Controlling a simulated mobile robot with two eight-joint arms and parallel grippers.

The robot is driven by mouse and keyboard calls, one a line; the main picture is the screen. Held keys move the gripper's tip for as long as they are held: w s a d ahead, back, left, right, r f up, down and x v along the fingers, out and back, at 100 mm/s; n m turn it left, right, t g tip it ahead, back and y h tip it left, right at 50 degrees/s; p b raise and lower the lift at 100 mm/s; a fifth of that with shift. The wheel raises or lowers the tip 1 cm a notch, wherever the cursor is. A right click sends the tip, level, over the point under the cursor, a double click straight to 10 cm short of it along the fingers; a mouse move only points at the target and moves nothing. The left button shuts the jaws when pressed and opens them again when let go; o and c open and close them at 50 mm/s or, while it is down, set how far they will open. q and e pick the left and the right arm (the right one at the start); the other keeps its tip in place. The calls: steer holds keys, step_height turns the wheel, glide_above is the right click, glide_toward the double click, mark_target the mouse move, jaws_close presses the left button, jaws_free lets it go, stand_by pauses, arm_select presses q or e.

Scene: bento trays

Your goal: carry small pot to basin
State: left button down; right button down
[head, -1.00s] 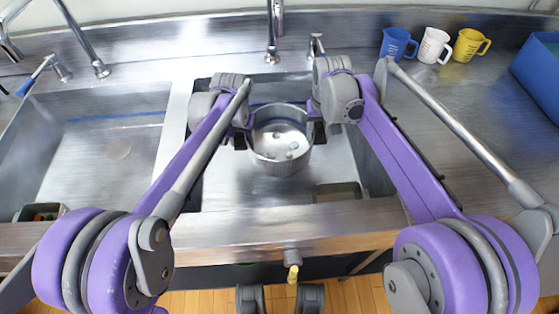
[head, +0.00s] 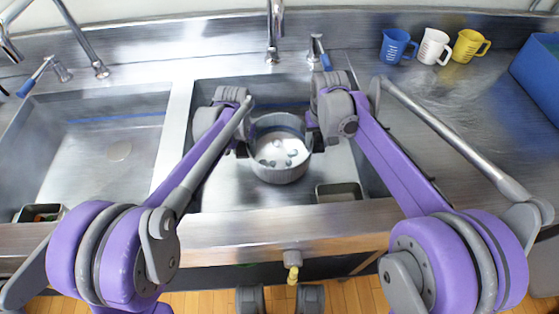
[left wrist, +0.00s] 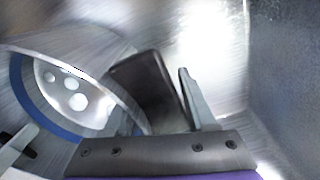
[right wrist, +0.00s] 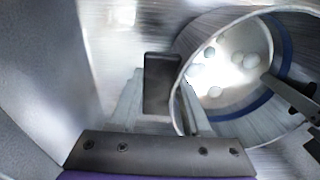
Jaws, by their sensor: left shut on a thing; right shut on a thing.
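A small steel pot (head: 282,174) with a blue band inside is over or in the right-hand basin (head: 225,182). Several pale round pieces lie inside it. My left gripper (head: 242,148) is shut on the pot's left side, and my right gripper (head: 317,140) is shut on its right side. In the left wrist view a dark handle (left wrist: 148,85) sits between the fingers, with the pot (left wrist: 60,105) at left. In the right wrist view the other dark handle (right wrist: 163,85) sits between the fingers. I cannot tell whether the pot touches the basin floor.
A faucet (head: 275,30) and a blue-tipped lever (head: 325,61) stand behind the basin. A second basin (head: 100,160) lies to the left. Blue (head: 397,45), white (head: 433,46) and yellow (head: 469,45) mugs stand back right. A small steel box (head: 340,193) is at the basin's front.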

arm_select(q)
steer(key=shift+f, duration=0.25)
arm_select(e)
steer(key=shift+f, duration=0.3)
arm_select(q)
steer(key=shift+c, duration=1.1)
jaws_free()
arm_select(e)
steer(key=shift+c, duration=1.8)
jaws_free()
arm_select(q)
steer(key=r, duration=0.4)
steer(key=s+r, duration=0.1)
steer(key=r, duration=0.6)
steer(key=shift+s+r, duration=0.15)
steer(key=shift+r, duration=0.2)
arm_select(e)
step_height(320, 180, up, 12)
steer(key=s, duration=0.1)
steer(key=shift+s, duration=0.15)
